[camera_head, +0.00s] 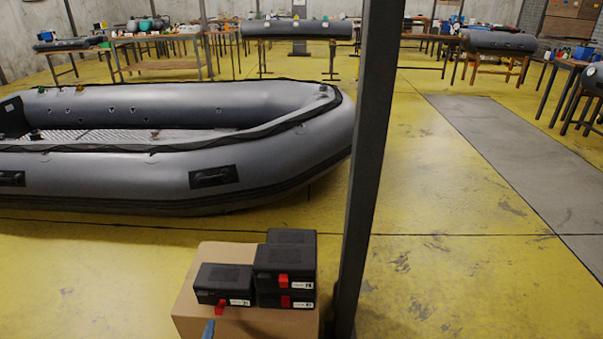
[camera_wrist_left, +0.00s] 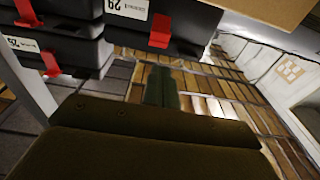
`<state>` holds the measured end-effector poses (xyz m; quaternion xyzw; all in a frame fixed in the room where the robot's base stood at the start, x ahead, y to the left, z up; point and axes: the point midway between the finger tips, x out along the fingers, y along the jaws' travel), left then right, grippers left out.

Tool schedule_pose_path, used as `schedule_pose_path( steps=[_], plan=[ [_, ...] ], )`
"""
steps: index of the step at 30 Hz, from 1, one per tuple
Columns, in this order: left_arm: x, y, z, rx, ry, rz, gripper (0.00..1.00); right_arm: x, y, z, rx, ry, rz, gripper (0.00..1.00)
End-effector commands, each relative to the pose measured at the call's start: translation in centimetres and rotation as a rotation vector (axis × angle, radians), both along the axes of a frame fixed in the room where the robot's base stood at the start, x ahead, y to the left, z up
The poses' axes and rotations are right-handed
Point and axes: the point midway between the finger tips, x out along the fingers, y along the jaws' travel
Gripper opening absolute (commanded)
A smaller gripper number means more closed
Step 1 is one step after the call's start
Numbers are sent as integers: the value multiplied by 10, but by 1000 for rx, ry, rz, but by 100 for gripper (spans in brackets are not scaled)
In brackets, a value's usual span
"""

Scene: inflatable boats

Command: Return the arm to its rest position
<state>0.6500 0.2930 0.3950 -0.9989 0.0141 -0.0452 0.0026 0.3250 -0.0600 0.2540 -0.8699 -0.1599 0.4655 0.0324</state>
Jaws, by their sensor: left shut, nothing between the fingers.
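The tip of my left gripper (camera_head: 208,329) shows at the bottom edge of the head view, in front of the cardboard box (camera_head: 187,314). In the left wrist view the gripper (camera_wrist_left: 163,88) points away from the camera, its fingers together with nothing between them. The rest of my left arm is out of the head view. Several black cases with red latches, one of them on the left (camera_head: 224,278), sit on the cardboard box. They appear inverted at the top of the wrist view (camera_wrist_left: 75,35). My right gripper is not in view.
A dark upright post (camera_head: 366,160) stands just right of the cases. A grey inflatable boat (camera_head: 110,175) lies behind them. Cluttered workbenches (camera_head: 160,38) line the back. The yellow floor (camera_head: 460,200) right of the post is clear.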

Motion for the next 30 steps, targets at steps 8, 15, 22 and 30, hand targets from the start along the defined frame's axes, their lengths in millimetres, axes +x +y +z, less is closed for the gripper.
schedule_pose_path(
  steps=[8,15,22,30],
  plan=[
    [1,1,-32,12,197,9,0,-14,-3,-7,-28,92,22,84],
    [-1,-4,-47,29,456,11,0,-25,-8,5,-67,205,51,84],
    [-14,-21,-34,48,709,-3,0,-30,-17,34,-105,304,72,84],
    [-61,-52,16,75,988,-39,0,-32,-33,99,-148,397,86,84]
  ],
)
